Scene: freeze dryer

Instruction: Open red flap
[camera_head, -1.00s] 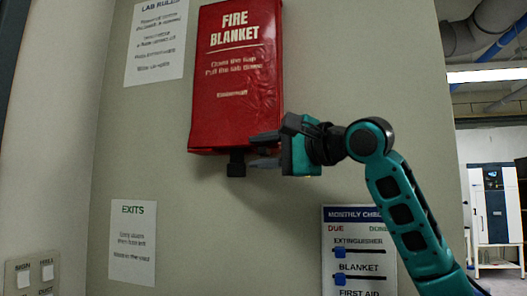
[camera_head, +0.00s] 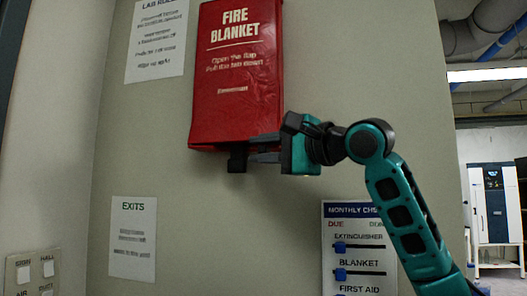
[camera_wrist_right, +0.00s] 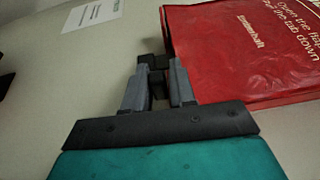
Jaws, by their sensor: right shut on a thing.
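The red flap (camera_head: 236,80) is the front of a fire blanket case on the wall, lettered "FIRE BLANKET". It hangs flat and closed. A small black tab (camera_head: 237,160) sticks out below its bottom edge. My right gripper (camera_head: 257,151) reaches in from the right at that edge, its fingers shut on the black tab. In the right wrist view the two grey fingers (camera_wrist_right: 159,88) stand on both sides of the dark tab (camera_wrist_right: 153,63), beside the red flap (camera_wrist_right: 245,50). My left gripper is not in view.
An exits sheet (camera_head: 132,238) and a lab rules sheet (camera_head: 157,40) are on the wall at left. A monthly check board (camera_head: 360,248) with blue sliders is below right. A switch panel (camera_head: 33,272) is at lower left. The wall below the case is clear.

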